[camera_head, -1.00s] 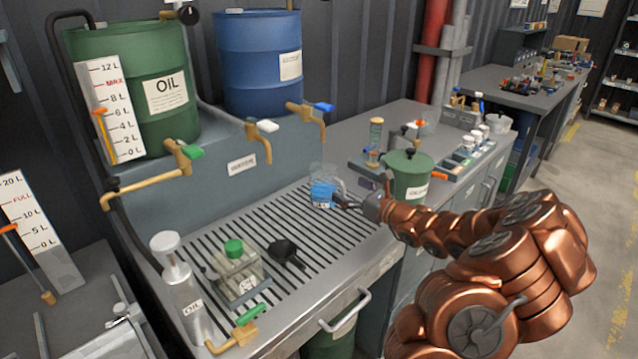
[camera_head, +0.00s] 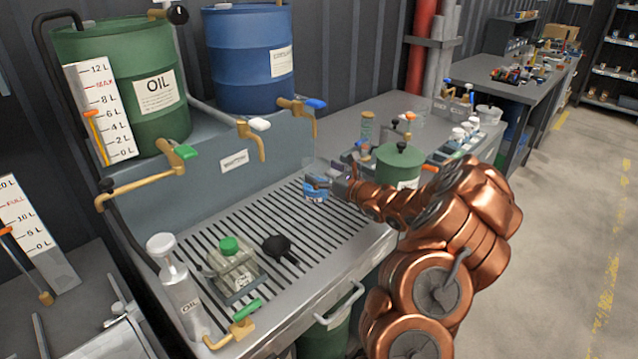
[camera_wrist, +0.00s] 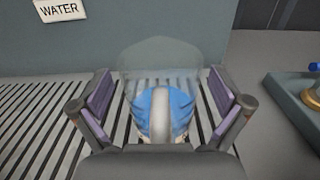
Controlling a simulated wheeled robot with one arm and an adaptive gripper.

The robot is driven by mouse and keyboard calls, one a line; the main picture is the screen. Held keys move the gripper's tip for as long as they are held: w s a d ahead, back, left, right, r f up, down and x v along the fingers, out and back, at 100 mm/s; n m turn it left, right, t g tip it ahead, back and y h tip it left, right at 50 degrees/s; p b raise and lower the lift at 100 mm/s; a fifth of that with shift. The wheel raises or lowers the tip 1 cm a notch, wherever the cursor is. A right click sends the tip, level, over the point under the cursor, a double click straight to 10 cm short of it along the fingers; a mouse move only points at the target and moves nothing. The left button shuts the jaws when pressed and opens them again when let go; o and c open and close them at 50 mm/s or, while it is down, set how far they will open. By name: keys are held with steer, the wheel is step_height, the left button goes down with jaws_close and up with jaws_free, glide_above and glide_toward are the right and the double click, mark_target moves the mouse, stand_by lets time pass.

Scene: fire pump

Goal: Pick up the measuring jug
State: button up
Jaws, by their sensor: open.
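The measuring jug (camera_head: 316,184) is clear with blue markings and stands upright on the slatted drain grate, near its right end. In the wrist view the jug (camera_wrist: 170,62) is seen from its handle side, with the pale handle facing me. My gripper (camera_head: 335,180) is at the jug's right side in the head view. In the wrist view my gripper (camera_wrist: 162,98) is open, with one purple-padded finger on each side of the jug. Gaps show between both pads and the jug.
A green lidded can (camera_head: 398,166) stands right of the jug, close to my arm. A black scoop-like item (camera_head: 278,248), a green-capped container (camera_head: 236,266) and an oil bottle (camera_head: 178,290) stand to the left. Brass taps (camera_head: 255,140) overhang the grate's back.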

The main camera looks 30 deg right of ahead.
steer(key=c, duration=1.3)
steer(key=shift+o, duration=0.2)
steer(key=shift+r, duration=0.2)
